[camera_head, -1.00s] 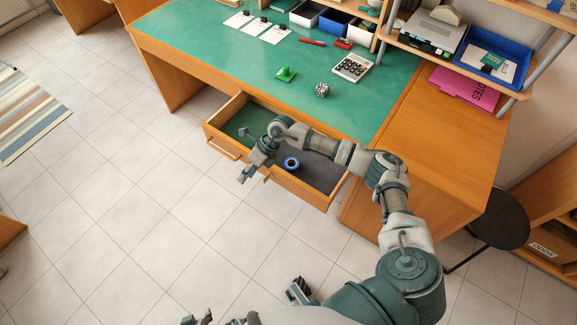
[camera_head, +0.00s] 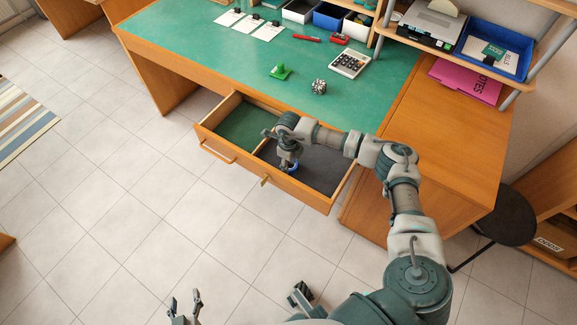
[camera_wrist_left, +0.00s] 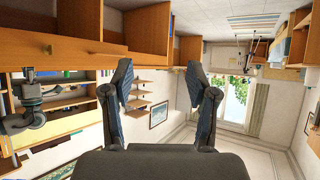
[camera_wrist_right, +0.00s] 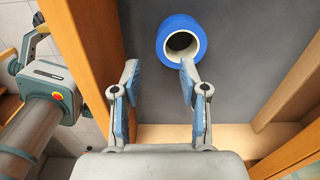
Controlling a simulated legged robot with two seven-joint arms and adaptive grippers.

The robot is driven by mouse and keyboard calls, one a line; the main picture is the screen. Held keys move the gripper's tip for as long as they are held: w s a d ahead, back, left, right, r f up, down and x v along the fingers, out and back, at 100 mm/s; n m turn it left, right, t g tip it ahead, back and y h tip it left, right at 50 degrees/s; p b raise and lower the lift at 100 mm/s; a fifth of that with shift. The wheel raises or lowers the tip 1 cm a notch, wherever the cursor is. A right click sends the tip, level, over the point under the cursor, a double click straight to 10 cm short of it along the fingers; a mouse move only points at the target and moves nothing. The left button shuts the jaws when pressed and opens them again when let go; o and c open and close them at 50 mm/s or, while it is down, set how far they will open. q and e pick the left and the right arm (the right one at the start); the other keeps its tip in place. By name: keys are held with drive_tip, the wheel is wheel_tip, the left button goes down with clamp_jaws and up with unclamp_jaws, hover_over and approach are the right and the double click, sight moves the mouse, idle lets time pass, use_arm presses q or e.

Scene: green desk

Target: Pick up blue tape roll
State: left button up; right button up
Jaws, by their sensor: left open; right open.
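The blue tape roll (camera_wrist_right: 166,40) lies in the grey-lined right compartment of the open desk drawer (camera_head: 318,198), seen in the right wrist view with its white core showing. In the head view only a blue sliver of it (camera_head: 295,167) shows beside my right gripper (camera_head: 287,164), which points down into the drawer. In the right wrist view my right gripper (camera_wrist_right: 158,75) is open and empty. Its right fingertip overlaps the roll's lower edge, and whether they touch I cannot tell. My left gripper (camera_head: 184,300) is open and empty at the bottom of the head view, far from the drawer.
The drawer's front wall, handle (camera_head: 217,152) and divider edge the space around my right gripper. The green-lined left compartment (camera_head: 243,128) is empty.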

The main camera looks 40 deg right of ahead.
drive_tip(key=f+b, duration=0.1)
drive_tip(key=f, duration=0.1)
drive_tip(key=w+f, duration=0.1)
drive_tip(key=f, duration=0.2)
drive_tip(key=shift+b, duration=0.4)
drive_tip(key=shift+f, duration=0.25)
drive_tip(key=shift+r, duration=0.1)
drive_tip(key=shift+c, duration=0.7)
use_arm(q)
drive_tip(key=w+r+t, duration=0.1)
drive_tip(key=w+d+r+t, duration=0.1)
drive_tip(key=r, duration=0.1)
drive_tip(key=w+r+t+h, duration=0.1)
drive_tip(key=shift+w+d+r+t, duration=0.15)
drive_tip(key=shift+d+r+t, duration=0.15)
drive_tip(key=shift+t, duration=0.1)
use_arm(e)
clamp_jaws()
